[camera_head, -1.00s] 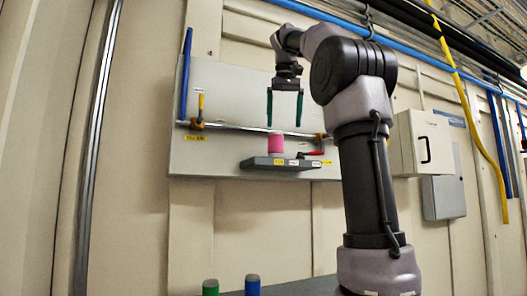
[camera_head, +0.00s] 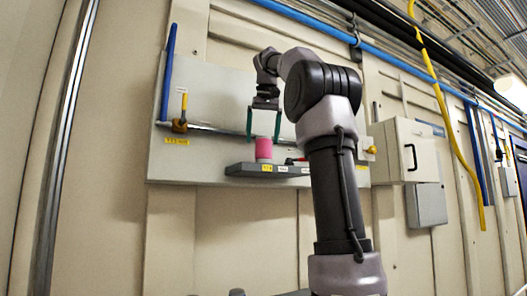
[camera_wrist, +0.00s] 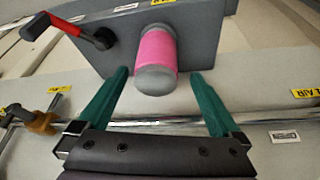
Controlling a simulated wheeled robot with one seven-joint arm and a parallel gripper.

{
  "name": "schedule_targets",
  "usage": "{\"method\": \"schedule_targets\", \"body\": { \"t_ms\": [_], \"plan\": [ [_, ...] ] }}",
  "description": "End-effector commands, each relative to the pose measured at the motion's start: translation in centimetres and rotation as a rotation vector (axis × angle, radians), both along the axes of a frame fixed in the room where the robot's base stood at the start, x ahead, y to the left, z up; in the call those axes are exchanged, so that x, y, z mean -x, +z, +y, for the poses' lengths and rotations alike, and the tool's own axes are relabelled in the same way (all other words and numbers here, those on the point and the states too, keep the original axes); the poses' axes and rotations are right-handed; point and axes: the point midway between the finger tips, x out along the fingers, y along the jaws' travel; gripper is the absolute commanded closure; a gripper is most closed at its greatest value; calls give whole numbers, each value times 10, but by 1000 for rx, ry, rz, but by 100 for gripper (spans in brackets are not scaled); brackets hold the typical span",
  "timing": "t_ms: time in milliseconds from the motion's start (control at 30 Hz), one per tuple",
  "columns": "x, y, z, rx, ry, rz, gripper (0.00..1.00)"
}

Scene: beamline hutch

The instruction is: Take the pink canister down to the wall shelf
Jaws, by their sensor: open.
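The pink canister (camera_head: 263,149), with a grey cap, stands upright on the small dark grey wall shelf (camera_head: 240,169). My gripper (camera_head: 263,140) points down just above it, open and empty, with its green fingertips about level with the canister's top. In the wrist view my gripper (camera_wrist: 159,73) has one finger on each side of the pink canister (camera_wrist: 157,50), with gaps showing. The wall shelf (camera_wrist: 205,25) also shows there behind the canister.
A red-handled lever (camera_wrist: 75,28) lies close beside the canister on the shelf. A rail with a yellow-handled valve (camera_head: 181,125) runs along the panel behind. A pale wall box (camera_head: 402,150) is at the right. Blue pipe (camera_head: 310,20) runs overhead.

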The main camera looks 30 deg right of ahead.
Motion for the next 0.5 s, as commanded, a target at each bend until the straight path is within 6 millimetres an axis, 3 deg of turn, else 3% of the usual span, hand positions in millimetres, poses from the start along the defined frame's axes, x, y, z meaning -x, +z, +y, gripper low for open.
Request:
{"method": "schedule_targets", "body": {
  "t_ms": [300, 500],
  "plan": [
    [-16, -39, -9, 0, 0, 1, 0],
    [-18, -42, -9, -1, -1, -1, 0]
  ]
}}
